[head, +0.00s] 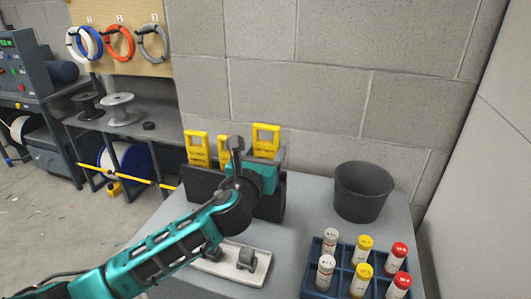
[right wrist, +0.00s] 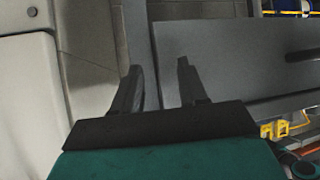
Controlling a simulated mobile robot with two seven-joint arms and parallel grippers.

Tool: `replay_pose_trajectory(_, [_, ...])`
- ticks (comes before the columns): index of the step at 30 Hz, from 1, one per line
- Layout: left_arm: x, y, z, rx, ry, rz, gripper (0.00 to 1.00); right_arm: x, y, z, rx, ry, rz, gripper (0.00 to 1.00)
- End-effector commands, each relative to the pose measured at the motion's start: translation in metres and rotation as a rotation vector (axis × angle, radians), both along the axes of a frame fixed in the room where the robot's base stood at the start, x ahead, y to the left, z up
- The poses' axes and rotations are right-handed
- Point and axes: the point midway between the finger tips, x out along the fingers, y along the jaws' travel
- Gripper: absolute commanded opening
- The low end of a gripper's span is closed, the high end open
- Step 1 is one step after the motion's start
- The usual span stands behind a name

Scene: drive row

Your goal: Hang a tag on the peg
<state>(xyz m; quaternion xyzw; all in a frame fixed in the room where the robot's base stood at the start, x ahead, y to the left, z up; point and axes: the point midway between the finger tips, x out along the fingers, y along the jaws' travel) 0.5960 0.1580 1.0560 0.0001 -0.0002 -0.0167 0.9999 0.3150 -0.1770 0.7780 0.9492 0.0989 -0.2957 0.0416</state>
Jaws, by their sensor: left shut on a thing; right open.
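Yellow tags with square holes show in the head view at a dark rack (head: 203,184) on the grey table. The left tag (head: 197,148) and middle tag (head: 223,150) sit lower; the right tag (head: 266,138) is higher, just beyond my left gripper (head: 262,157). That gripper is shut on the right tag, though its arm hides most of the contact. A grey block-like fitting (head: 246,258) sits on a white base (head: 215,266) in front; I cannot tell whether it is the peg. In the right wrist view my right gripper (right wrist: 162,82) is open and empty.
A dark bin (head: 363,191) stands at the table's back right. A blue crate (head: 318,265) holds several capped bottles at front right. A block wall closes off the back. A shelf with spools (head: 121,110) and a board with cable coils (head: 120,43) are at left.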

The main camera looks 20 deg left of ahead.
Motion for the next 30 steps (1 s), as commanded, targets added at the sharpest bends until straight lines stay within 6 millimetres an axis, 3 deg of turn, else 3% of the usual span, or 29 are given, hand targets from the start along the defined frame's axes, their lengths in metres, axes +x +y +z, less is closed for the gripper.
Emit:
replay_pose_trajectory(21, [-0.069, 0.002, 0.017, 0.000, 0.000, -0.002, 0.39, 0.000, 0.000, 0.000, 0.000, 0.000, 0.000, 0.43])
replay_pose_trajectory(30, [-0.076, 0.003, 0.019, 0.000, 0.000, -0.001, 0.39, 0.000, 0.000, 0.000, 0.000, 0.000, 0.000, 0.43])
